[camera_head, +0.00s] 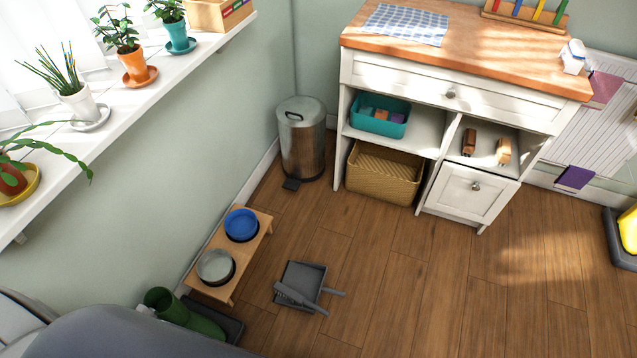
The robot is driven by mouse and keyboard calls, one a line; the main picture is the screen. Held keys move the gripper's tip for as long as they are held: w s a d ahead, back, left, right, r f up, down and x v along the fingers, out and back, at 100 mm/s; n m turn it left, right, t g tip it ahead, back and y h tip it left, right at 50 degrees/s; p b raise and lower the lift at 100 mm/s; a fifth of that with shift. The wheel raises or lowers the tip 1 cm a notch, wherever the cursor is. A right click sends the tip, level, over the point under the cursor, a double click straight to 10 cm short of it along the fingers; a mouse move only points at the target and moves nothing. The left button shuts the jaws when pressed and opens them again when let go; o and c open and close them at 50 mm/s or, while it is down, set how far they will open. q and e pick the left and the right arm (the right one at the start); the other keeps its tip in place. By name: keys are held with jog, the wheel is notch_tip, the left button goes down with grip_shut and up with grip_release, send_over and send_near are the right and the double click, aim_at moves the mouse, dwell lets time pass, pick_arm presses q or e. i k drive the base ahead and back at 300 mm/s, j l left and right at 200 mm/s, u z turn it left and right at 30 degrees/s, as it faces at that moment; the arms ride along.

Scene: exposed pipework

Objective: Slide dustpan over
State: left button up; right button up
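A dark grey dustpan (306,277) lies flat on the wooden floor, right of the low pet-bowl stand. A grey hand brush (299,298) lies across its near side, with its handle pointing to the lower right. The dustpan's own handle points right. Neither of my grippers is in view. A grey rounded shape at the lower left edge covers part of the floor there.
A wooden stand (258,237) holds a blue bowl (241,224) and a grey bowl (215,266). Green boots (186,314) lie on a dark tray below it. A metal bin (302,143) and white cabinet (470,194) stand behind. Floor right of the dustpan is clear.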

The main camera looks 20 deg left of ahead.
aim_at(308, 280)
jog(key=k+l+u, duration=0.25)
jog(key=u, duration=0.15)
jog(key=k+l+u, duration=0.25)
jog(key=u, duration=0.15)
